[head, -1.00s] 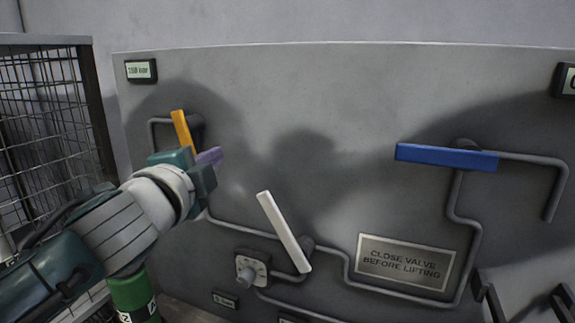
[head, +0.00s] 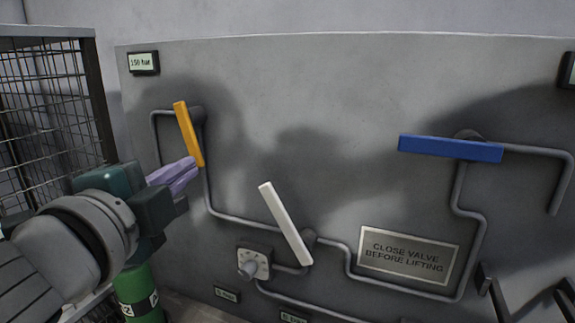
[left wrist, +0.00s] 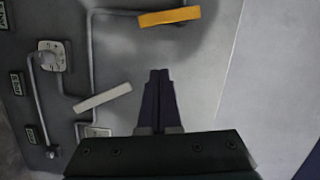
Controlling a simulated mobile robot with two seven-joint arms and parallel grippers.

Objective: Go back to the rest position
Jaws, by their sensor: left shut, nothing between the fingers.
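My left gripper (head: 174,174) is in front of the left part of the grey panel (head: 330,110), its purple fingers shut and empty. In the head view the fingertips are just left of and below the lower end of the orange lever (head: 188,134). In the left wrist view the shut fingers (left wrist: 160,98) are apart from the orange lever (left wrist: 169,16) and the white lever (left wrist: 103,97). The white lever also shows in the head view (head: 285,223), tilted. My right gripper is in neither view.
A blue lever (head: 450,148) lies nearly level at the right, above a "CLOSE VALVE BEFORE LIFTING" plate (head: 409,256). A grey knob (head: 252,265) sits low on the panel. A wire cage (head: 50,110) stands at the left, and a green cylinder (head: 138,293) is below my left arm.

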